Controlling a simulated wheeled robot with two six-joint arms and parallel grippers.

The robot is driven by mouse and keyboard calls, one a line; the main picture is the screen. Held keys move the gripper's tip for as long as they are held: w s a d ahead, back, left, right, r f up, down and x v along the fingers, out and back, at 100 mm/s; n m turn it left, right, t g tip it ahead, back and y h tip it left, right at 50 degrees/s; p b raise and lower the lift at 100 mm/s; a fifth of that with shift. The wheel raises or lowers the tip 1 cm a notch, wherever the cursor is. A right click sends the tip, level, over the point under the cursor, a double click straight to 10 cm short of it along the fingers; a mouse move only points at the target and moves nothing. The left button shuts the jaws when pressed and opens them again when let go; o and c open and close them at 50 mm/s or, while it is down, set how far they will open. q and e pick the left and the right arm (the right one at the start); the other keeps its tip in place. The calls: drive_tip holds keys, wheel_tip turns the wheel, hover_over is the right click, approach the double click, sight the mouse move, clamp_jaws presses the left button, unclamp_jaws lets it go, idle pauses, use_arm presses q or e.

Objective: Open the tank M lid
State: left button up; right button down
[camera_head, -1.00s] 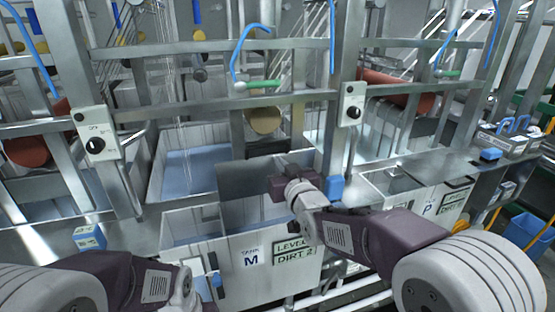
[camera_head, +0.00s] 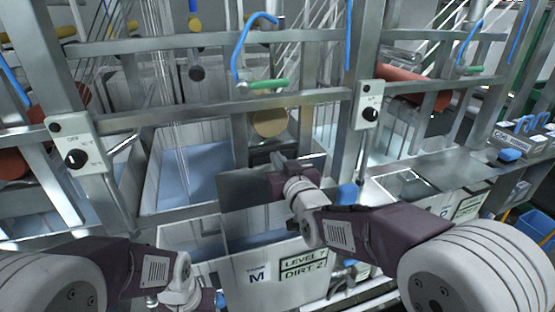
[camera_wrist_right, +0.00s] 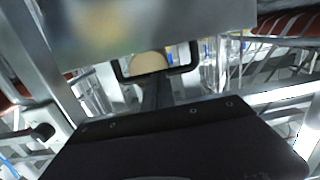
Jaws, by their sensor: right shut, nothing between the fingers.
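Tank M (camera_head: 247,288) is a pale box at the lower middle of the head view, with an "M" label and a "LEVEL / DIRT 2" label on its front. Its lid, a grey metal panel (camera_head: 240,188), is raised at a steep tilt, and the tank's opening shows below and beside it. My right gripper (camera_head: 278,162) is at the upper part of this panel, shut and empty; whether it touches the panel is unclear. The right wrist view shows the dark gripper body and a black bracket shape. My left gripper (camera_head: 190,298) hangs low at the tank's left front, its jaws unclear.
Metal rails (camera_head: 200,117) and uprights frame the space behind the tank. Control boxes (camera_head: 369,104) with black knobs sit on the posts. An open tank with blue liquid (camera_head: 200,170) lies behind, and tank P (camera_head: 450,205) stands at the right.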

drive_tip(key=w+a+g+p, duration=0.1)
drive_tip(key=w+p, duration=0.1)
drive_tip(key=p, duration=0.2)
drive_tip(key=w+g+h+p, duration=0.1)
drive_tip(key=w+p, duration=0.2)
drive_tip(key=p, duration=0.2)
drive_tip(key=w+a+r+g+p, duration=0.1)
drive_tip(key=w+g+p, duration=0.1)
drive_tip(key=p, duration=0.3)
drive_tip(key=shift+w+a, duration=0.3)
drive_tip(key=shift+w, duration=0.15)
